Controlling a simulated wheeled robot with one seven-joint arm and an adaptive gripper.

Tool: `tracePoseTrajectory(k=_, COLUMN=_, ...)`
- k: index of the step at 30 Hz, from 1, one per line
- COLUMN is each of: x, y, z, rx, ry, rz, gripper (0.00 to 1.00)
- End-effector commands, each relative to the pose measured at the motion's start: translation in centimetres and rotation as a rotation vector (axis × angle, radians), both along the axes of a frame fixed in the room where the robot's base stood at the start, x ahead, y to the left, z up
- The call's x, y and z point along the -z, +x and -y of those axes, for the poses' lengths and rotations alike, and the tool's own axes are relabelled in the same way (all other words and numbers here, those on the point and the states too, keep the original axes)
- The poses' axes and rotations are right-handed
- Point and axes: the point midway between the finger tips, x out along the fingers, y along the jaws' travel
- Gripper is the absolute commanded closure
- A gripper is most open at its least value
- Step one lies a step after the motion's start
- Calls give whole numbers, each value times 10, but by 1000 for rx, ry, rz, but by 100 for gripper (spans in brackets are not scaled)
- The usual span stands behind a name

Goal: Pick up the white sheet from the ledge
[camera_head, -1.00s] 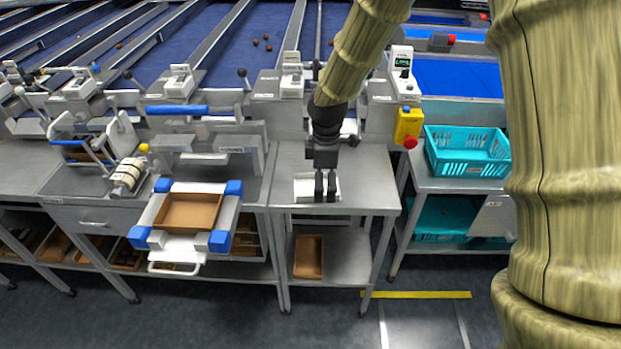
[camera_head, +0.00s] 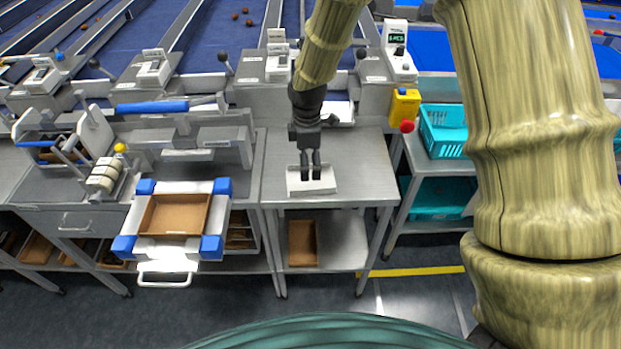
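My gripper (camera_head: 310,172) points down over the steel table in the middle. Its two dark fingers stand a little apart, with nothing visible held between them. A flat white piece (camera_head: 327,185) lies below and behind the fingertips on the tabletop. I cannot tell whether the fingertips touch it. Another white sheet-like piece (camera_head: 341,109) lies on the ledge at the back of this table, just right of my wrist. Its left part is hidden by my arm.
The steel table (camera_head: 365,165) is otherwise bare, with a brown box (camera_head: 302,243) on its lower shelf. A scale with a brown tray (camera_head: 174,215) stands left. A yellow box with red button (camera_head: 404,107) and a teal crate (camera_head: 437,148) are right.

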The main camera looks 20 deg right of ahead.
Motion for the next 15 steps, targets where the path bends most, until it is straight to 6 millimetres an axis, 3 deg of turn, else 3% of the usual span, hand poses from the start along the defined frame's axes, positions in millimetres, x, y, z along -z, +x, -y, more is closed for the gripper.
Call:
tracePoseTrajectory(k=7, x=8, y=-1, z=2, rx=2, ry=0, rz=0, gripper=0)
tracePoseTrajectory(k=15, x=33, y=-6, z=7, rx=3, ry=-1, rz=-1, gripper=0)
